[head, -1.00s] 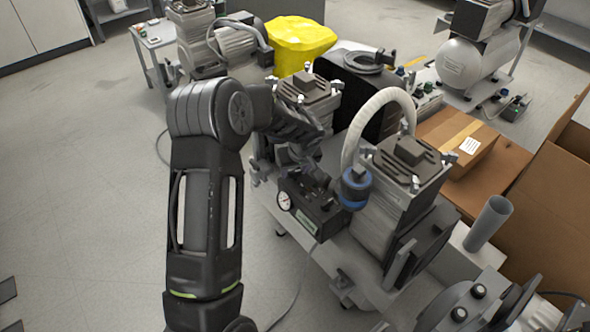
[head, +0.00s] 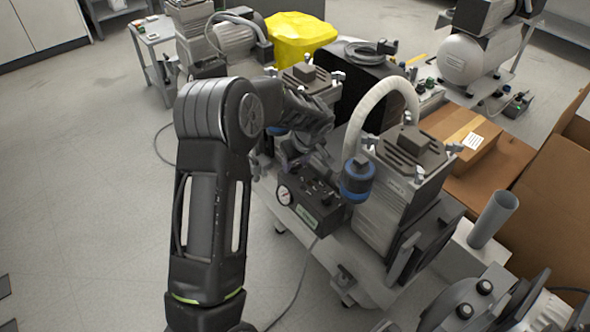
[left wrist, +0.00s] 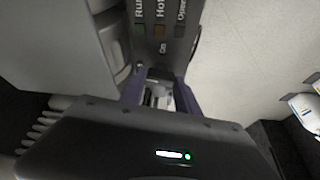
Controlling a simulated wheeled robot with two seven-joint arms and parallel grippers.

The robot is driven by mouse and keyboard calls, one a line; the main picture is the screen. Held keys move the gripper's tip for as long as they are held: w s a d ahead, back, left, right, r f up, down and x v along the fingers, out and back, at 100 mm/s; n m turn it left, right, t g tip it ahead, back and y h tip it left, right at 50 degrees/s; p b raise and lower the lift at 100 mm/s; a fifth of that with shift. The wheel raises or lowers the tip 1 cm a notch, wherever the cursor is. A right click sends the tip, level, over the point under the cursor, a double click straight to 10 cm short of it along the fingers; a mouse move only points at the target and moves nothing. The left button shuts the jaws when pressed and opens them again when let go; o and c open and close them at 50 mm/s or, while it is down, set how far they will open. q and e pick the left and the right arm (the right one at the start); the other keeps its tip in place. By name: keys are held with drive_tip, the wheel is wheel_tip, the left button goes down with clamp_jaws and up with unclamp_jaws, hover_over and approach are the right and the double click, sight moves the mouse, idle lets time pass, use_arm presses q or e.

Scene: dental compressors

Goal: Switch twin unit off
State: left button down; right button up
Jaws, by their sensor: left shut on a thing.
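The twin unit has two grey ribbed compressor heads on a grey cart, one nearer (head: 400,190) and one behind it (head: 302,82). A dark control box (head: 312,210) with a round white gauge (head: 284,195) sits at its front. In the left wrist view the panel (left wrist: 165,25) has small lamps and labels reading Run, Hot and On. My left gripper (head: 312,165) reaches down to the top of the box. In the left wrist view its fingers (left wrist: 160,97) are closed around a small switch on the panel, largely hidden between them.
A white hose (head: 382,98) arches beside a blue-banded canister (head: 357,180) close to my left gripper. A yellow cover (head: 298,38) and another compressor (head: 230,42) stand behind. Cardboard boxes (head: 545,185) are at the right. The floor at the left is clear.

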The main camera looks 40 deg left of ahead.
use_arm(q)
drive_tip(key=shift+w+d+f+n+b, duration=0.15)
drive_tip(key=shift+f+n+b, duration=0.2)
drive_tip(key=shift+n, duration=0.25)
drive_tip(key=shift+r+n+g, duration=0.2)
drive_tip(key=shift+n+g, duration=0.1)
drive_tip(key=shift+n, duration=0.1)
drive_tip(key=shift+r, duration=0.15)
drive_tip(key=c, duration=0.9)
unclamp_jaws()
use_arm(e)
drive_tip(key=shift+w+d+f, duration=0.15)
drive_tip(key=shift+f, duration=0.35)
drive_tip(key=shift+w+d+f, duration=0.15)
drive_tip(key=shift+f, duration=0.35)
use_arm(q)
drive_tip(key=p+v, duration=0.1)
drive_tip(key=v, duration=0.6)
drive_tip(key=shift+d+r+p, duration=0.1)
drive_tip(key=shift+r+p, duration=0.25)
use_arm(e)
drive_tip(key=shift+s+a+r, duration=0.15)
drive_tip(key=shift+r, duration=0.3)
drive_tip(key=shift+s+a+r, duration=0.1)
drive_tip(key=shift+r, duration=0.35)
